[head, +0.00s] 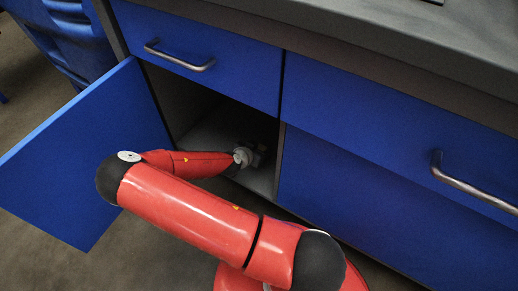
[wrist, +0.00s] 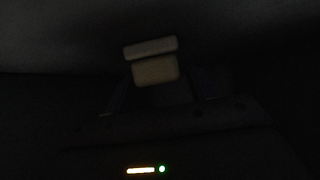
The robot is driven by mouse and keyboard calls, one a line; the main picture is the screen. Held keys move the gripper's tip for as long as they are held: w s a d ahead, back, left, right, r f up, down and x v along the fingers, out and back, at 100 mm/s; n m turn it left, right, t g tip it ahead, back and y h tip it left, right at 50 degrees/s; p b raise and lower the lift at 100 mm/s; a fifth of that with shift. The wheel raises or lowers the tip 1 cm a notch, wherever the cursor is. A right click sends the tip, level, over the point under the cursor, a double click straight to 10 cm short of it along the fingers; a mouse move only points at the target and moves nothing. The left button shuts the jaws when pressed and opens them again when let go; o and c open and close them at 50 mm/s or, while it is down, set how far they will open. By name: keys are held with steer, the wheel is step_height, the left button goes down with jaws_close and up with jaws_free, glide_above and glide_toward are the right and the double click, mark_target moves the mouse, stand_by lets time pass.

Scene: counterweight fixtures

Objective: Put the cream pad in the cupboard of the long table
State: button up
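The cream pad (wrist: 155,71) shows in the dark wrist view as a pale block, upper middle, with a lighter strip along its top. In the head view I cannot make it out. My gripper (head: 258,155) reaches into the cupboard (head: 205,130) of the long table, below the left drawer; its fingers are lost in shadow. In the wrist view, faint dark shapes lie on either side below the pad, too dim to show whether they touch it. The blue cupboard door (head: 85,155) stands wide open to the left.
A drawer (head: 210,50) with a metal handle is shut above the opening. Blue closed panels (head: 390,190) lie to the right, with another handle (head: 470,185). The grey tabletop (head: 400,30) overhangs above. A blue chair (head: 65,35) stands at upper left.

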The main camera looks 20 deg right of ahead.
steer(key=shift+o, duration=0.9)
steer(key=p+v, duration=0.1)
steer(key=v, duration=1.1)
steer(key=shift+s, duration=0.1)
